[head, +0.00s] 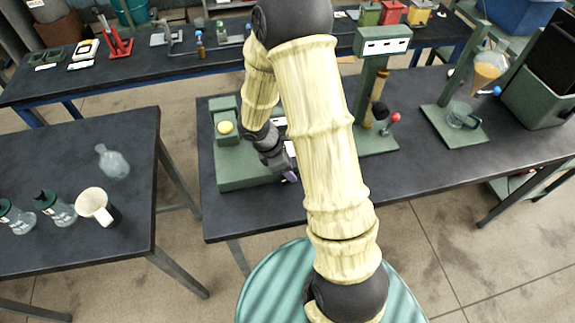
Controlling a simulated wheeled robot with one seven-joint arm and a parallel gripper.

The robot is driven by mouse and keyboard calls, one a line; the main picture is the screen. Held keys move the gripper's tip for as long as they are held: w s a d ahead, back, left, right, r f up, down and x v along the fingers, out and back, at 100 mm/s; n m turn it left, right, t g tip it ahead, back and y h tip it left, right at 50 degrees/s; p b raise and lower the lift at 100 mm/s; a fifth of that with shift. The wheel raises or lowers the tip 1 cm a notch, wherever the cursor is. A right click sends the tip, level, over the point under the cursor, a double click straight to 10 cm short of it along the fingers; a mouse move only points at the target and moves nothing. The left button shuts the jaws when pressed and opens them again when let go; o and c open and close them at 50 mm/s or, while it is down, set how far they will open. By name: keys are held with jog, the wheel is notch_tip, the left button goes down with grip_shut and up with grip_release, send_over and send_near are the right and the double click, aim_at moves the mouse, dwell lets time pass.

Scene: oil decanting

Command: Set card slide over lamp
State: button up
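A green bench unit (240,176) stands at the left end of the middle table. A round yellow piece (225,127), possibly the lamp, sits on its raised block at the left. My gripper (288,176) is low over the right side of this unit, pointing down and right, with a small purple patch at its tip. A small pale, flat piece (291,148) shows beside the gripper; I cannot tell whether it is the card slide or whether it is held. My arm hides part of the unit's right side, and the fingers are too small to read.
The middle table (440,175) also bears a green post stand (376,140) and a stand with an amber funnel (489,68) above a glass mug (461,116). A back bench carries tools.

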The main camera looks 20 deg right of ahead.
jog(key=shift+a+r, duration=0.1)
jog(key=v, duration=1.7)
jog(key=shift+r, duration=0.1)
jog(key=s+d+f+m+t+y, duration=0.2)
jog(key=s+m, duration=0.7)
jog(key=m, duration=0.7)
jog(key=t+y, duration=0.1)
jog(key=y, duration=0.1)
jog(key=shift+s+d+f+y, duration=0.2)
jog(key=shift+s+y, duration=0.05)
jog(key=shift+y, duration=0.05)
